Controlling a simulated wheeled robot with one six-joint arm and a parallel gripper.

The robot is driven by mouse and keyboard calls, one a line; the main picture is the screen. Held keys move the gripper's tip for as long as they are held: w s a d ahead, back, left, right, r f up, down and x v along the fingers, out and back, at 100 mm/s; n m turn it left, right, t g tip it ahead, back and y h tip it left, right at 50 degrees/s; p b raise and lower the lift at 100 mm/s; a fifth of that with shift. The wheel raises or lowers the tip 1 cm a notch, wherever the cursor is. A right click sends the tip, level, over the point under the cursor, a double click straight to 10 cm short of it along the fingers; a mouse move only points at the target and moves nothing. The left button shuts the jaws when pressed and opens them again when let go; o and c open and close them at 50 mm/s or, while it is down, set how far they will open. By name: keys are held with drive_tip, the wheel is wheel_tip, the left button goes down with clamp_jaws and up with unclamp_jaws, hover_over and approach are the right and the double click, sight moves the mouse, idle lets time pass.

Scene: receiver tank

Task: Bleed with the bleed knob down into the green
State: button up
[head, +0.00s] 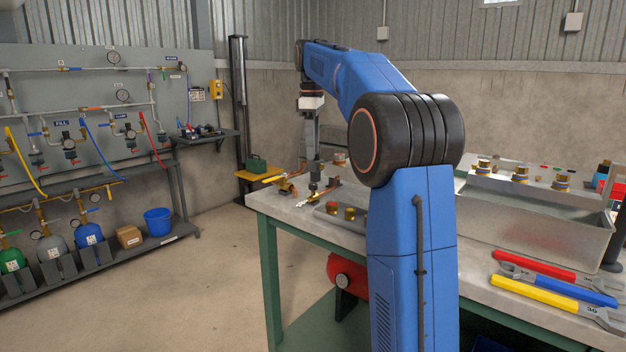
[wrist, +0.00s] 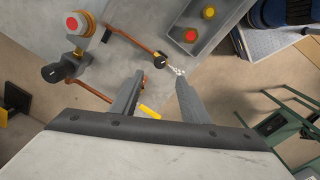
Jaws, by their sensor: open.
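My gripper (head: 313,188) points down over the left end of the bench. In the wrist view its fingers (wrist: 158,78) are apart with nothing held. A small black knob (wrist: 160,62) at the end of a copper pipe lies just beyond the gap between the fingertips, apart from them. A second black knob (wrist: 50,72) with a pale mark sits on a brass fitting at the left. I cannot tell from labels which is the bleed knob. A red tank (head: 345,275) under the bench has a small pale disc on its end; no green zone is readable.
Red, blue and yellow wrenches (head: 555,285) and a metal tray (head: 535,225) are on the bench's right. A gauge panel (head: 110,75) stands at the far left. The floor between is clear.

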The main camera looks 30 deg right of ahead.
sight(313, 184)
drive_tip(key=f, duration=1)
drive_tip(key=shift+w+d+f, duration=0.15)
drive_tip(key=shift+w, duration=0.05)
clamp_jaws()
